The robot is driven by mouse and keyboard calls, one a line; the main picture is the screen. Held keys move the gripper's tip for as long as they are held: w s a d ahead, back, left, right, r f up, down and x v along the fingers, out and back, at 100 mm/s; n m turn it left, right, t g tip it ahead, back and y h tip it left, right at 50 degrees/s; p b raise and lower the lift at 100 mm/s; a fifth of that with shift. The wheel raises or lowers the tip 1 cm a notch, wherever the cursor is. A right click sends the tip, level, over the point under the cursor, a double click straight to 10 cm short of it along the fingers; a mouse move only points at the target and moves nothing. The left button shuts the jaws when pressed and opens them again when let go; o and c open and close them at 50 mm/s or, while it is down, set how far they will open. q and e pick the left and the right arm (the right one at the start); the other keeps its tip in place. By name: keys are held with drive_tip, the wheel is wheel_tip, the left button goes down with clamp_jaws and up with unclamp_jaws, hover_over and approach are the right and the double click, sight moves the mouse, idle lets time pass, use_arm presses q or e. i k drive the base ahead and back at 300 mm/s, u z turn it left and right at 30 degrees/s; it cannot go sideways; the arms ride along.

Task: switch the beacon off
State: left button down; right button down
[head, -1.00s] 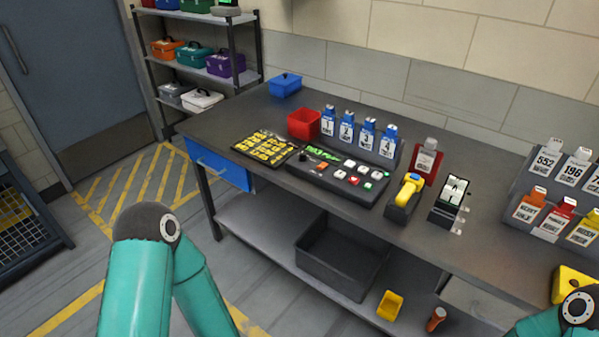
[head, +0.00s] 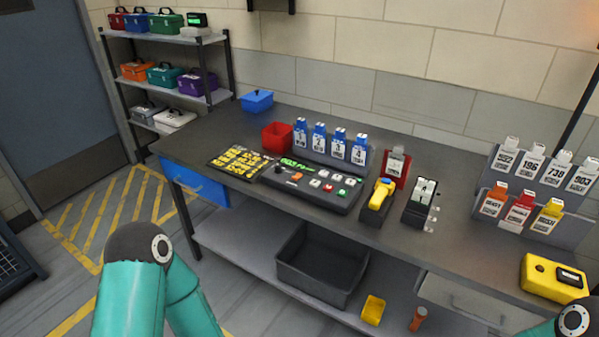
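No beacon itself shows in the head view. An orange glow (head: 588,22) lies on the wall at the top right corner, above a dark pole (head: 582,105). A black control panel (head: 336,201) lies on the workbench, with several white, red and green buttons, an orange control and a small green lit display. Which control belongs to the beacon I cannot tell. Only teal links of my arms show, at the lower left and in the bottom right corner. Both grippers are out of view.
The workbench (head: 450,235) holds a yellow label sheet (head: 240,160), red bin (head: 277,137), blue numbered tags (head: 339,145), a yellow-handled scanner (head: 380,195), a tag rack (head: 545,190) and a yellow box (head: 550,278). A shelf with toolboxes (head: 165,75) stands at the back left.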

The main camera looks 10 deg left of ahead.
sight(298, 175)
drive_tip(key=i, duration=0.9)
drive_tip(key=u, duration=0.05)
